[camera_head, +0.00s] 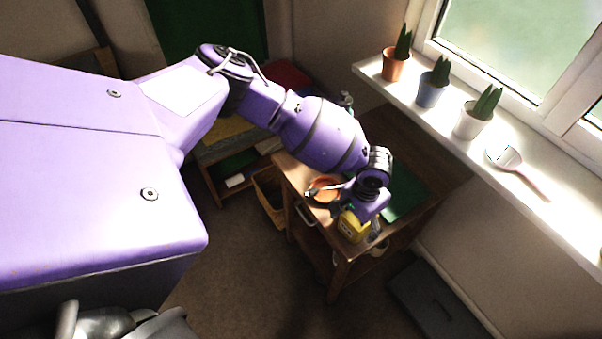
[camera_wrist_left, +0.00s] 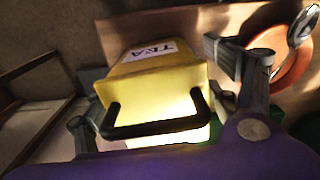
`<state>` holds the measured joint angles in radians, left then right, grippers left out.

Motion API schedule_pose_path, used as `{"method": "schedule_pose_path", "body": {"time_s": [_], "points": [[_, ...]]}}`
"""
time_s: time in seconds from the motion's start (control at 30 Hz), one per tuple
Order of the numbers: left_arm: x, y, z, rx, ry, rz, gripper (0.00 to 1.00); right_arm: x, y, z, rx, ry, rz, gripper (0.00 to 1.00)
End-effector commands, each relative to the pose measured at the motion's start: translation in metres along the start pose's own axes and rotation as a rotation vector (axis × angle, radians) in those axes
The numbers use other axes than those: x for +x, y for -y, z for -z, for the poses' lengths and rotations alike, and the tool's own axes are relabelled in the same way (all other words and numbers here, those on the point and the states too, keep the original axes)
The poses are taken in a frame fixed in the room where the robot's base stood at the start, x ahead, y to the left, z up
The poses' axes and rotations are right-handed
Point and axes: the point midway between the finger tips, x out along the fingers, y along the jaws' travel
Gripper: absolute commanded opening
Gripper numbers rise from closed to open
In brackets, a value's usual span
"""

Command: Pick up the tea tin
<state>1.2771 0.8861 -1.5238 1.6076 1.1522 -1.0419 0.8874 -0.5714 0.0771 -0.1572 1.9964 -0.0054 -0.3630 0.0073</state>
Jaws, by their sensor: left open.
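The tea tin (camera_head: 352,229) is yellow and stands on a small wooden table beside the window wall. In the left wrist view the tin (camera_wrist_left: 150,85) fills the middle, with a white label reading TEA. A dark U-shaped bar crosses in front of its near side; I cannot tell whether it belongs to the tin. My left gripper (camera_wrist_left: 158,98) is open, with one finger on each side of the tin. I cannot tell whether the fingers touch it. In the head view my wrist partly hides the tin and the gripper. My right gripper is not identifiable in either view.
An orange bowl (camera_head: 324,188) sits close beside the tin, and near the right finger in the wrist view (camera_wrist_left: 290,65). A green mat (camera_head: 405,192) lies on the table.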

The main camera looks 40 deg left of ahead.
Motion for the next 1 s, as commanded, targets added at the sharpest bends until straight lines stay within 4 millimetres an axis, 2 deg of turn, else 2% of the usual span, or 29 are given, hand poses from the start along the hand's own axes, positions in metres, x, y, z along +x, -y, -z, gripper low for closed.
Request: {"method": "schedule_pose_path", "body": {"time_s": [0.07, 0.47, 0.77, 0.87, 1.0], "points": [[-0.001, 0.000, 0.001, 0.001, -0.001, 0.000, 0.77, 0.000, 0.000, 0.000, -0.001, 0.001, 0.000, 0.00], [0.000, 0.000, 0.001, 0.000, -0.001, 0.000, 0.24, 0.000, -0.001, -0.008, -0.002, 0.013, -0.001, 0.00], [-0.003, 0.000, 0.001, 0.000, -0.002, -0.001, 0.24, -0.002, -0.002, -0.011, -0.001, 0.019, -0.002, 0.00], [-0.010, -0.001, 0.002, 0.001, -0.004, -0.002, 0.24, -0.002, -0.002, -0.008, -0.001, 0.016, -0.002, 0.00], [-0.030, 0.000, 0.002, 0.001, -0.006, -0.001, 0.24, -0.003, -0.001, -0.003, 0.000, 0.008, -0.001, 0.00]]}}
